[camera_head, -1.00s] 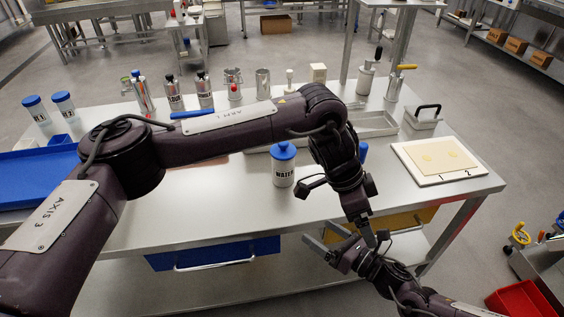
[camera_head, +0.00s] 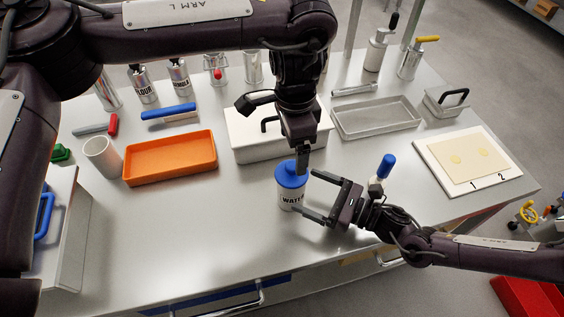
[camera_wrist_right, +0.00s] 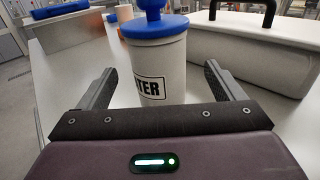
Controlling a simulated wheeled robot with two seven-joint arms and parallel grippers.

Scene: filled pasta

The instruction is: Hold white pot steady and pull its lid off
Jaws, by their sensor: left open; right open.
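The white pot (camera_head: 291,200) stands upright on the steel table, lettered "WATER", with a blue knobbed lid (camera_head: 291,176) seated on it. In the right wrist view the pot (camera_wrist_right: 158,65) and its blue lid (camera_wrist_right: 154,25) are ahead, between the finger lines. My right gripper (camera_head: 308,193) is open, its fingers to the right of the pot and pointing at it. My left gripper (camera_head: 303,165) points down from above, its tips at the lid's knob and partly covering it; it is open. Whether it touches the knob cannot be told.
A white lidded box (camera_head: 250,140) with a black handle stands close behind the pot. An orange tray (camera_head: 170,158) is to the left, a grey tray (camera_head: 376,117) behind right. A blue-topped item (camera_head: 386,167) stands behind my right wrist. The front table centre is clear.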

